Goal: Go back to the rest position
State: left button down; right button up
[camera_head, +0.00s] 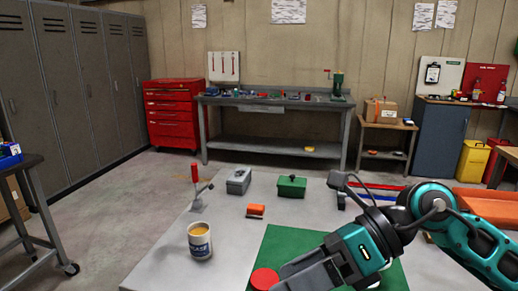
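My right arm, teal and black, comes in from the right edge and bends down toward the bottom middle. Its dark wrist end reaches the bottom edge, and no gripper fingers show there. My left arm and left gripper are not in view. The work table (160,262) is light grey. On it stand a mug (199,243) with a tan drink, a grey box (238,183), a green box (291,187), a small orange-red block (255,211) and a red-handled clamp (195,181). A red round thing (264,279) lies at the green mat's (284,243) left edge, close to my wrist.
A workbench (275,101) and a red tool chest (172,113) stand at the back wall. Grey lockers (74,86) line the left. A dark wheeled cart (33,195) stands at the left edge. Floor is free left of the table. An orange tray (488,207) is at the right.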

jog(key=s+a+r+m+y, duration=0.1)
jog(key=a+r+m+y, duration=0.25)
jog(key=r+y, duration=0.2)
jog(key=w+d+r+m+t+h, duration=0.15)
jog(key=w+d+m+t, duration=0.25)
jog(key=m+t, duration=0.65)
jog(key=w+d+r+m+t+h, duration=0.1)
jog(key=w+d+r+m+t, duration=0.2)
jog(key=m+t, duration=0.8)
jog(key=d+f+m+g+h, duration=0.2)
jog(key=d+f+m+h, duration=0.3)
jog(key=f+m+h, duration=0.3)
jog(key=d+f+m+g+h, duration=0.2)
jog(key=d+f+m+h, duration=0.3)
jog(key=f+m+h, duration=0.3)
jog(key=s+d+f+m+g+y, duration=0.15)
jog(key=s+f+m+g, duration=0.35)
jog(key=s+f+g, duration=1.15)
jog(key=w+a+f+t+y, duration=0.1)
jog(key=w+f+t, duration=0.3)
jog(key=f+t, duration=0.7)
jog(key=shift+w+a+n, duration=0.15)
jog(key=shift+a+n, duration=0.25)
jog(key=shift+a, duration=0.1)
